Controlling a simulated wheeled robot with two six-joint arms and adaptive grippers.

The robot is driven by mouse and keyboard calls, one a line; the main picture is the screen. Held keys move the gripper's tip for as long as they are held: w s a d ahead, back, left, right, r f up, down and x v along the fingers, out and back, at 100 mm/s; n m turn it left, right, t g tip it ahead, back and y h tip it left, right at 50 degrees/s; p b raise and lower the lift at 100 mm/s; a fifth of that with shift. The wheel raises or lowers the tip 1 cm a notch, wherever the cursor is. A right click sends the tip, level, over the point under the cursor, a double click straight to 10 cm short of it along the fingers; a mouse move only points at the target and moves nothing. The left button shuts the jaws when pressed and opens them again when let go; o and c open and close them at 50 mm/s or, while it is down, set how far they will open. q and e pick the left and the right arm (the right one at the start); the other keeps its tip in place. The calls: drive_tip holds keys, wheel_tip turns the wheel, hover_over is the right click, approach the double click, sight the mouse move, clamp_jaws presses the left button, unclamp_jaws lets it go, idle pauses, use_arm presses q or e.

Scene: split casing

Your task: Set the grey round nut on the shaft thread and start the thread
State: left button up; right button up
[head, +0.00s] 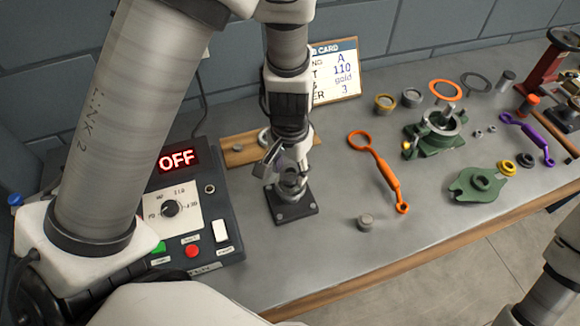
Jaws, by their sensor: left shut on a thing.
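My left gripper (285,172) points down over a small black square stand (293,211) and is shut on a grey round part (291,183). This looks like the grey round nut, but the fingers partly hide it. It is just above or touching the top of the stand; I cannot tell which. No shaft thread can be made out there. A green casing half (432,148) with a grey ring stands at right of centre. Another green casing part (480,188) lies flat in front of it. My right gripper is out of view; only part of my right arm shows at lower right.
A control box (180,215) reading OFF stands on the left. A wooden board (240,152) lies behind the gripper. An orange tool (380,165), a grey cylinder (365,222), a purple tool (525,135) and several rings lie to the right. The bench front is mostly clear.

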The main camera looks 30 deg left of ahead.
use_arm(q)
drive_tip(key=shift+f+b, duration=0.55)
idle(0.4)
